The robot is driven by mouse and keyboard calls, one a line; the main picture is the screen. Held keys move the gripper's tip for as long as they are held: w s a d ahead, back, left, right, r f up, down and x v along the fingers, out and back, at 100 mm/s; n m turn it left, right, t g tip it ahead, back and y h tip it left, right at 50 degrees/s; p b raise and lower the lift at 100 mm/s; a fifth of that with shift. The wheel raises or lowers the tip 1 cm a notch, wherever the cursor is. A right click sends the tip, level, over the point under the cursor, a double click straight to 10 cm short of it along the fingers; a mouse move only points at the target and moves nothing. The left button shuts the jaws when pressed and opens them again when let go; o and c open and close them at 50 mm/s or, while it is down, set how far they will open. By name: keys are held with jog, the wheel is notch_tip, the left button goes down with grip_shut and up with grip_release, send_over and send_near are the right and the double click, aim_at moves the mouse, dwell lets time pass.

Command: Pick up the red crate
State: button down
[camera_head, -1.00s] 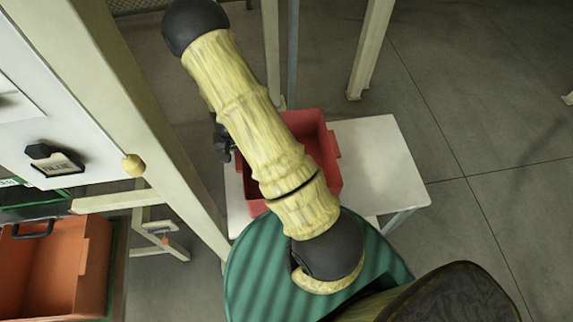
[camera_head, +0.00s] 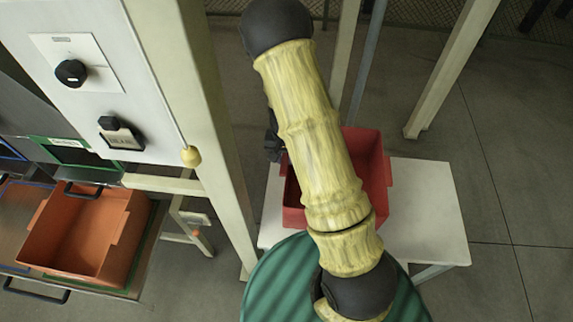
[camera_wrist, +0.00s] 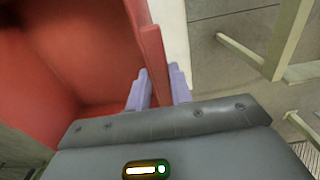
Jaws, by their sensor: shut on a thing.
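The red crate (camera_head: 376,170) is an open box at or above the white table (camera_head: 425,215), partly hidden behind my arm. I cannot tell for sure whether its base is clear of the tabletop. In the wrist view the crate's red inside (camera_wrist: 75,45) fills the left. My gripper (camera_wrist: 158,88) has one purple-grey finger on each side of the crate's wall and is shut on it. In the head view my gripper is mostly hidden; a dark part of it (camera_head: 273,146) shows at the crate's left.
An orange crate (camera_head: 85,235) sits on a rack at the lower left. A white panel (camera_head: 110,75) with a knob and a pale post (camera_head: 190,120) stand close left of my arm. Pale legs (camera_head: 450,70) stand behind. The floor at right is clear.

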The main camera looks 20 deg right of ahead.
notch_tip(320, 180, up, 4)
jog(key=shift+r, duration=0.2)
jog(key=shift+d, duration=0.1)
dwell(0.6)
